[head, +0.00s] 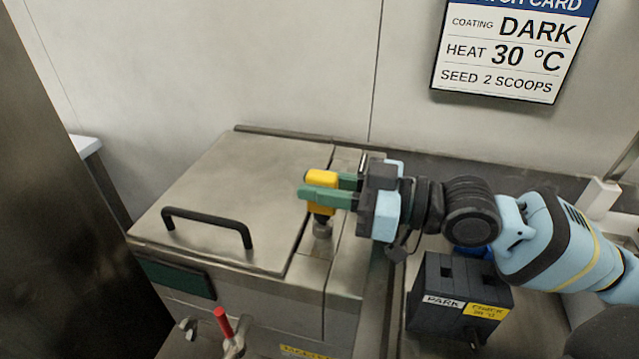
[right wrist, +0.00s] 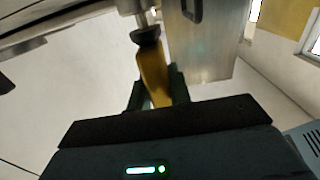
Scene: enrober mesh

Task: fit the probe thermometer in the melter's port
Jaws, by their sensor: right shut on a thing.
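The melter (head: 235,200) is a steel box with a lid and a black handle. Its port (head: 322,229) is a small metal collar on the strip right of the lid. The probe thermometer (head: 321,178) has a yellow head and stands about upright directly over the port; its lower end meets or enters the collar, and I cannot tell how deep it sits. My right gripper (head: 332,189) is shut on the yellow head, coming in from the right. In the right wrist view the yellow thermometer (right wrist: 153,75) lies between the fingers, its dark neck by the metal collar. My left gripper is not in view.
A dark holder (head: 440,290) labelled PARK stands on the counter right of the melter. A red-handled tap (head: 224,322) is on the melter's front. A card (head: 512,45) on the wall reads dark, 30 °C, 2 scoops. A tall dark panel (head: 50,200) stands at left.

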